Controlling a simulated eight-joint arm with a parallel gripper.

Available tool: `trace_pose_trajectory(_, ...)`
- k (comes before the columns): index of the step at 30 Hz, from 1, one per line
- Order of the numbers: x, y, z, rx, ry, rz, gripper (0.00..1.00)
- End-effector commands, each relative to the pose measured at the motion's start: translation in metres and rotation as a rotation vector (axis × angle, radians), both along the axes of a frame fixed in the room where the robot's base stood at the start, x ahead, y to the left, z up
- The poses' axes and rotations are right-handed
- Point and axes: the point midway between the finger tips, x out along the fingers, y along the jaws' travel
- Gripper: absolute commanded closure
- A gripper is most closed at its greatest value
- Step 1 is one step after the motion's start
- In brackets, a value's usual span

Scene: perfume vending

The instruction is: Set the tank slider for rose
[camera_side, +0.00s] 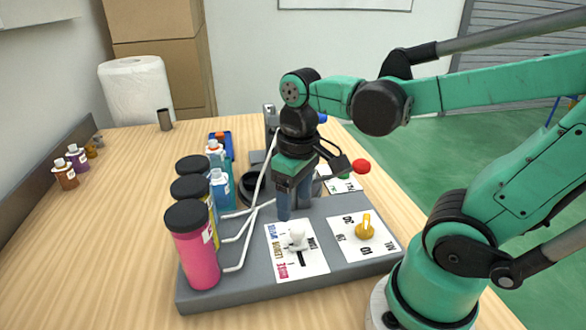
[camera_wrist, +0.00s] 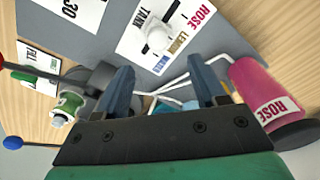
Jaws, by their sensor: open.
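The tank slider's white knob (camera_side: 296,240) stands on a white card (camera_side: 315,262) on the grey base. Its dark slot shows on the near side, towards the red rose label (camera_side: 282,271). The knob appears near the middle lemon label, though its exact setting is hard to tell. In the wrist view the knob (camera_wrist: 158,40) lies just beyond the fingertips, with the ROSE label (camera_wrist: 201,18) to its upper right. My gripper (camera_side: 292,212) points down behind the knob in the side view, apart from it. Its blue fingers are open and empty in the wrist view (camera_wrist: 161,72).
The pink rose tank (camera_side: 197,258) and two other black-lidded tanks stand left of the card, with white tubes (camera_side: 240,235) running towards my gripper. A yellow dial (camera_side: 365,226) is right of the slider. A red ball-ended lever (camera_side: 361,166) is behind the dial.

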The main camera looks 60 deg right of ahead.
Motion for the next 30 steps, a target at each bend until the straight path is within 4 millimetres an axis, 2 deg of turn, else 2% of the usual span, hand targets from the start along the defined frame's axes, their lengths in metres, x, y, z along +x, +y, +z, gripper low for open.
trace_pose_trajectory(5,-0.004,-0.002,-0.007,0.005,0.058,0.001,0.36)
trace_pose_trajectory(18,-0.004,-0.001,-0.049,0.004,0.053,0.000,0.36)
trace_pose_trajectory(30,-0.005,-0.001,-0.056,0.004,0.053,0.000,0.36)
